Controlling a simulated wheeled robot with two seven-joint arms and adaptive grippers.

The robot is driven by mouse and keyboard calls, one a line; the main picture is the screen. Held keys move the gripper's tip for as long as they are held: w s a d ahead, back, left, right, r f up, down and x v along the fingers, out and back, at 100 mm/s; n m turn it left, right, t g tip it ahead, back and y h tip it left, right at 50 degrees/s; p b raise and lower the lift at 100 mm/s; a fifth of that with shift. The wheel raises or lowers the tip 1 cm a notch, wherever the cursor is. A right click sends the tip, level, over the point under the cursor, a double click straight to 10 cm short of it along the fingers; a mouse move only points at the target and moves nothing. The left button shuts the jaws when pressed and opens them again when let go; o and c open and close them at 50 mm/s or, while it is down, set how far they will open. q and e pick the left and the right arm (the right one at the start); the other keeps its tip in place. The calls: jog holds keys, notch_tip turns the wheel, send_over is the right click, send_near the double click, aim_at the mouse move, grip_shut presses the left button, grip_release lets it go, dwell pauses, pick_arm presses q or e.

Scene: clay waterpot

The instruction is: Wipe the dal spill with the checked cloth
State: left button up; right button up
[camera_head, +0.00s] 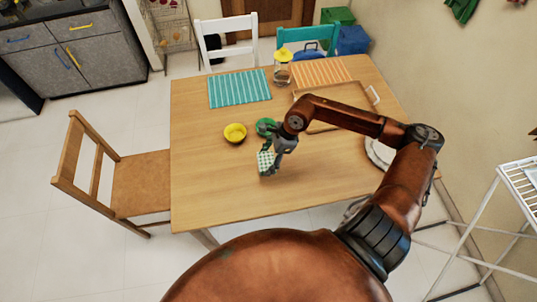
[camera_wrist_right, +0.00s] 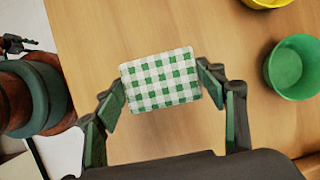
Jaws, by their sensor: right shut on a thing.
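The green-and-white checked cloth (camera_head: 265,162) is at the middle front of the table. My right gripper (camera_head: 272,158) is shut on it. In the right wrist view the cloth (camera_wrist_right: 161,80) is a flat padded rectangle between the two fingers, over the wooden top. I cannot tell whether it touches the table. No dal spill shows; any under the cloth is hidden. A small dark jointed part at the left edge of the wrist view may be my left gripper (camera_wrist_right: 16,44), but its fingers are too small to read.
A yellow bowl (camera_head: 235,133) and a green bowl (camera_head: 265,125) stand close behind the cloth. A jar with a yellow lid (camera_head: 283,70), a teal striped mat (camera_head: 240,89), an orange striped mat (camera_head: 322,72) and a wooden tray (camera_head: 312,88) are farther back. The table's left front is clear.

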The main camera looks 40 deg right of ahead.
jog(key=shift+r+p, duration=0.65)
jog(key=shift+r, duration=0.9)
